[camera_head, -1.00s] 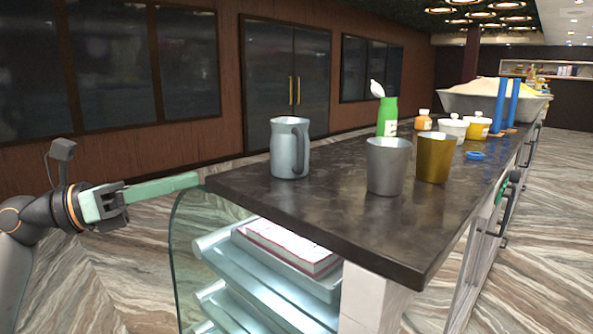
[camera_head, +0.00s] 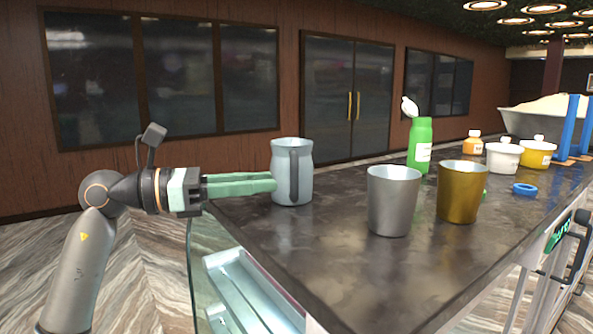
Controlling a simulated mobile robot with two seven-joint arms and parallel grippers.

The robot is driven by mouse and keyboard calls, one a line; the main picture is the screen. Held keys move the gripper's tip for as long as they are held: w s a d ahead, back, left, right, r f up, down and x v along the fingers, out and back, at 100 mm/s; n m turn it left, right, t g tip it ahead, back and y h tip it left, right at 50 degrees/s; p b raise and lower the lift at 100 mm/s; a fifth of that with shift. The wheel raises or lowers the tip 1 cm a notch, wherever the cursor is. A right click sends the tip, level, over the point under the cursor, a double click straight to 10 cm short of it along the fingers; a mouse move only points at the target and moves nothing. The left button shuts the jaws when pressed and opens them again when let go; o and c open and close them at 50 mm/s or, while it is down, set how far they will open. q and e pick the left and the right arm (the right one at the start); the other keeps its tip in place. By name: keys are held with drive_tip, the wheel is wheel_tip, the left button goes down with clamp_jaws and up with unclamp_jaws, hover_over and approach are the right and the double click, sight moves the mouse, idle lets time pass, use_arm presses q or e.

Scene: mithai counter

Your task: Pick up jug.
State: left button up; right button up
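The jug (camera_head: 305,176) is a pale blue-grey metal pitcher with a dark handle on its near side. It stands upright on the dark counter (camera_head: 330,255) near its far left edge. My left gripper (camera_head: 273,181) comes in level from the left with two green fingers, one behind the other with a gap between them. It looks open. Its fingertips reach the jug's left side; whether they touch it I cannot tell. My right gripper is not in view.
A silver cup (camera_head: 393,202) and a gold cup (camera_head: 461,192) stand to the right of the jug. Behind them are a green bottle (camera_head: 420,148), an orange jar (camera_head: 473,143), a white pot (camera_head: 503,157) and a yellow pot (camera_head: 538,153). A blue ring (camera_head: 524,189) lies on the counter.

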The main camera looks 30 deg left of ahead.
use_arm(q)
drive_tip(key=p+x, duration=0.1)
drive_tip(key=x, duration=0.2)
drive_tip(key=shift+w+d+r, duration=0.1)
drive_tip(key=shift+w+d, duration=0.35)
drive_tip(key=p+x, duration=0.1)
drive_tip(key=x, duration=0.1)
drive_tip(key=p+x, duration=0.1)
drive_tip(key=x, duration=0.1)
drive_tip(key=shift+w+d+r, duration=0.15)
drive_tip(key=shift+d+r, duration=0.1)
drive_tip(key=shift+d, duration=0.05)
drive_tip(key=shift+w+f, duration=0.1)
clamp_jaws()
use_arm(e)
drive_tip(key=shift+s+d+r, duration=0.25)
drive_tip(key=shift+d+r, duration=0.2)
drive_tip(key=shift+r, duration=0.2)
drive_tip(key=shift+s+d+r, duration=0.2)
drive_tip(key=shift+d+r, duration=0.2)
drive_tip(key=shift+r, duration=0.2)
